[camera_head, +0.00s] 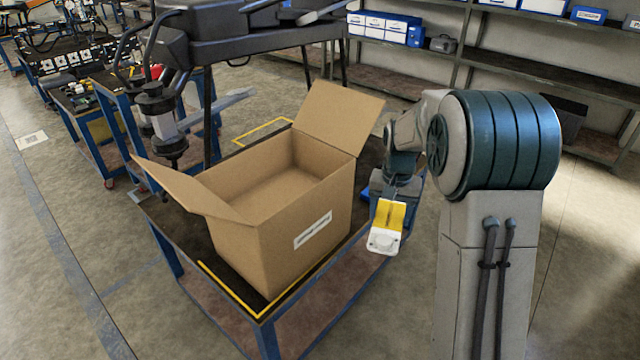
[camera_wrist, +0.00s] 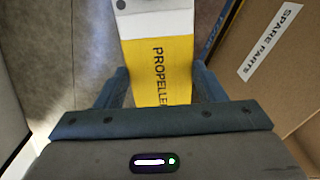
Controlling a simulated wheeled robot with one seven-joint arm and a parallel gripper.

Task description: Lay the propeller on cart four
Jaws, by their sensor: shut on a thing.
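The propeller (camera_head: 387,222) shows as a yellow and white piece at my gripper, beside the right side of the cardboard box. In the wrist view the propeller (camera_wrist: 157,62) reads "PROPELLE…" on its yellow part, and its far end is cut off by the top edge. My gripper (camera_wrist: 162,85) is shut on the yellow part, with one finger on each side. A blue-framed cart (camera_head: 180,232) with a dark top and yellow corner marks stands below the box. I see no readable number on it, so I cannot tell if it is cart four.
The open cardboard box (camera_head: 265,235), labelled "SPARE PARTS" in the wrist view (camera_wrist: 272,40), covers much of the cart top. A large dark drone (camera_head: 235,32) stands behind it. More blue carts (camera_head: 100,140) are at left. Shelving (camera_head: 520,65) lines the back. Floor is clear at front left.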

